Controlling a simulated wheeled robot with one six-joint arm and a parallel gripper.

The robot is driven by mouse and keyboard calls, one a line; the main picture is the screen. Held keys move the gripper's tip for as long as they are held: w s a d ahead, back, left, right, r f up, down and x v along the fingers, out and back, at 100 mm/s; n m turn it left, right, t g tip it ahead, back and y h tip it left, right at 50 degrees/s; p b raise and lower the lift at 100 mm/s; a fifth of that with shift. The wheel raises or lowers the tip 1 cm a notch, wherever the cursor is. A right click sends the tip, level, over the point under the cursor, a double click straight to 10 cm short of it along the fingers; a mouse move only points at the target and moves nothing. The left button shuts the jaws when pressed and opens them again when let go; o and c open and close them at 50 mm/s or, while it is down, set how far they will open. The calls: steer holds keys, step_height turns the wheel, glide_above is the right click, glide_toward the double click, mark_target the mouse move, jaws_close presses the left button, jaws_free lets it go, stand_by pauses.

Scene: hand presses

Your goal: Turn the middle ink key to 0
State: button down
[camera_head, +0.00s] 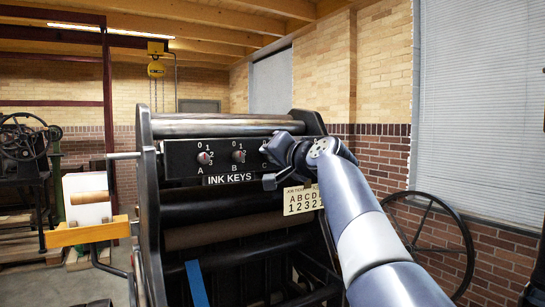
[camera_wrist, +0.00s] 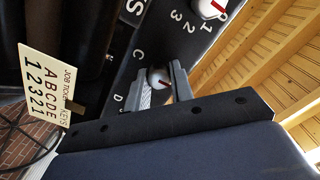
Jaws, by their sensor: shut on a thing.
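In the head view my gripper (camera_head: 284,155) is at the right part of the black ink key panel (camera_head: 222,164) and covers key C. Key A (camera_head: 204,157) and key B (camera_head: 239,156) show to its left, each with a red mark.
A job ticket (camera_head: 303,199) with letters and numbers hangs below the panel, close under my gripper. Key B also shows in the wrist view (camera_wrist: 208,8). Press rollers (camera_head: 225,127) lie above the panel. A large handwheel (camera_head: 433,232) stands right of my arm.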

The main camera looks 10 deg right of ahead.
steer(key=shift+f, duration=0.1)
steer(key=c, duration=1.2)
jaws_free()
steer(key=shift+c, duration=0.2)
steer(key=b+v, duration=0.2)
steer(key=v, duration=0.8)
steer(key=shift+s, duration=0.45)
steer(key=p+x, duration=0.2)
steer(key=x, duration=0.8)
steer(key=shift+w, duration=0.45)
